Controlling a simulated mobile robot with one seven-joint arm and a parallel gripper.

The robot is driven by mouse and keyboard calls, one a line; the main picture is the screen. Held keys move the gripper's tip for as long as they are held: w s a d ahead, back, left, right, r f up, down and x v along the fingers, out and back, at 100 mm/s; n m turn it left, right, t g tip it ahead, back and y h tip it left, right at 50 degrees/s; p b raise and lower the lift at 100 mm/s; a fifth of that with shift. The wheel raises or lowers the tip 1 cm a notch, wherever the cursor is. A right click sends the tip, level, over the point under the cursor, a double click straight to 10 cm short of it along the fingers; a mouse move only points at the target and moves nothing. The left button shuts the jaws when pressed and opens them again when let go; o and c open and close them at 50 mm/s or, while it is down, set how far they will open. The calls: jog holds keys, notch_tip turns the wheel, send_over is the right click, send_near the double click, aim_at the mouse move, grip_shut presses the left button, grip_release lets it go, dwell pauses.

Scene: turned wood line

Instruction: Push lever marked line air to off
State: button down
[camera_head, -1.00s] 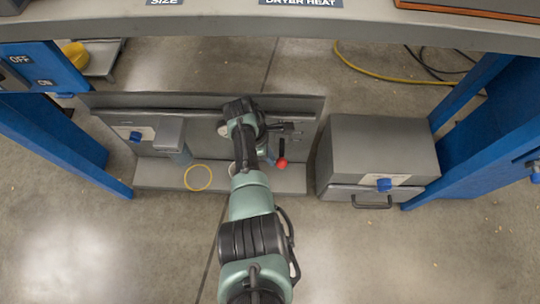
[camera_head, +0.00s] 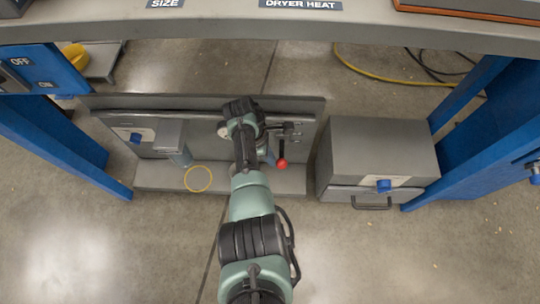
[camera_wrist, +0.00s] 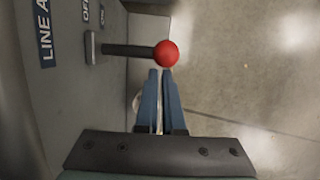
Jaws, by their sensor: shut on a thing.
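The line air lever has a dark shaft (camera_wrist: 130,50) ending in a red ball (camera_wrist: 166,53). In the head view its red ball (camera_head: 282,163) hangs low at the panel's right part. In the wrist view the shaft points to the side of the ON mark (camera_wrist: 102,15), away from the OFF mark (camera_wrist: 86,11). A cut-off LINE A label (camera_wrist: 44,35) is beside them. My gripper (camera_wrist: 160,72) has its blue fingers nearly together, their tips close by the ball. What is between them I cannot make out. In the head view my arm hides most of the gripper (camera_head: 269,156).
A grey box (camera_head: 375,140) with a blue knob (camera_head: 384,185) stands to the right. Blue posts (camera_head: 60,135) flank the space. A beam (camera_head: 220,30) crosses above.

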jog(key=shift+w+d+r, duration=0.15)
jog(key=shift+w+r, duration=0.05)
jog(key=shift+r, duration=0.05)
dwell(0.7)
jog(key=shift+s+r+p, duration=0.1)
jog(key=shift+r+p, duration=0.6)
jog(key=shift+p, duration=0.15)
jog(key=shift+s+f, duration=0.1)
